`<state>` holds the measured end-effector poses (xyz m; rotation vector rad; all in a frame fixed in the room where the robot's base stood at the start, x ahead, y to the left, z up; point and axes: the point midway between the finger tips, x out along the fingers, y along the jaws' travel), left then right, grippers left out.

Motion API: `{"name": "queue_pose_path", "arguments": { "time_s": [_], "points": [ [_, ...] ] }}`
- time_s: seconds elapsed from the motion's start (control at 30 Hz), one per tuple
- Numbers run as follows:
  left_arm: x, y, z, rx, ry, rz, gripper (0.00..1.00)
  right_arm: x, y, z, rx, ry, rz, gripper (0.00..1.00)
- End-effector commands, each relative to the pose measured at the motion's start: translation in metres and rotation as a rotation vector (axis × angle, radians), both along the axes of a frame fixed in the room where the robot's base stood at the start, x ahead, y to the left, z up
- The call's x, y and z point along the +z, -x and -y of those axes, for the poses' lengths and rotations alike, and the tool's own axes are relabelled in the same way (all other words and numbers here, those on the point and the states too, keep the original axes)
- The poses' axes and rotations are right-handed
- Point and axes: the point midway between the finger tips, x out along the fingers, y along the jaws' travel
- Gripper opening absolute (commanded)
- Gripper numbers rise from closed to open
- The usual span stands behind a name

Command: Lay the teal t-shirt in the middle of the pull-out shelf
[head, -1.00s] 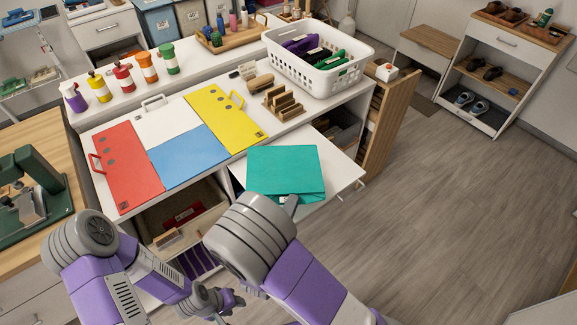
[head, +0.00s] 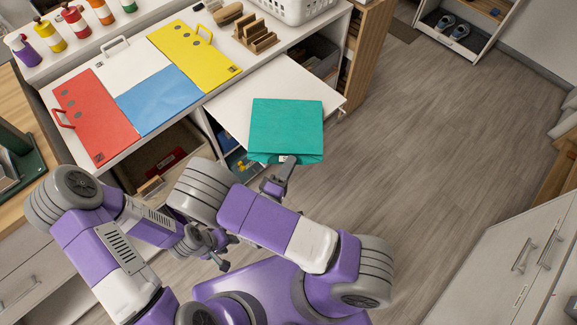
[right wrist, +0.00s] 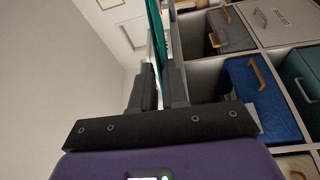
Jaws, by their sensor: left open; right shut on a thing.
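The teal t-shirt (head: 287,126) is folded into a flat rectangle. In the head view it covers the front right part of the white pull-out shelf (head: 232,105) and juts past its front edge; I cannot tell whether it touches the shelf. My right gripper (head: 284,165) is shut on the near edge of the t-shirt. In the right wrist view the t-shirt (right wrist: 157,40) shows edge-on as a thin teal strip between the fingers (right wrist: 160,85). My left gripper (head: 219,248) is open and empty, low in front of the cabinet, left of the right arm's hand.
The counter behind holds a red folder (head: 95,118), a blue panel (head: 168,100), a yellow folder (head: 195,52), a wooden rack (head: 263,35) and a white basket (head: 295,8). The shelf's left and back parts are bare. Open floor (head: 430,130) lies to the right.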

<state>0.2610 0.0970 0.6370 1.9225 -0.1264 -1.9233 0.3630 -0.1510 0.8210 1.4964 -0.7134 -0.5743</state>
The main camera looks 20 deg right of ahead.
Motion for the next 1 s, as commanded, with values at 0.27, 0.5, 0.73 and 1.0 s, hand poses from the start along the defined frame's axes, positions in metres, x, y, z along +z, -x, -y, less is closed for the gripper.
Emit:
{"name": "queue_pose_path", "arguments": {
  "time_s": [0.27, 0.5, 0.73, 1.0],
  "points": [
    [-0.0012, 0.0000, 0.0000, 0.000, 0.000, 0.000, 0.43, -0.0023, -0.0002, -0.0001, 0.000, -0.001, 0.003, 0.00],
    [-0.0049, 0.0000, 0.0000, 0.000, 0.000, 0.000, 0.43, -0.0059, -0.0002, -0.0001, 0.000, -0.001, 0.001, 0.27],
    [-0.0047, 0.0000, 0.0000, 0.000, 0.000, 0.000, 0.43, -0.0057, -0.0002, -0.0002, 0.000, -0.001, 0.001, 0.42],
    [0.0009, 0.0000, 0.0000, 0.000, 0.000, 0.000, 0.43, -0.0004, -0.0002, -0.0001, 0.000, -0.001, 0.001, 0.42]
  ]
}}
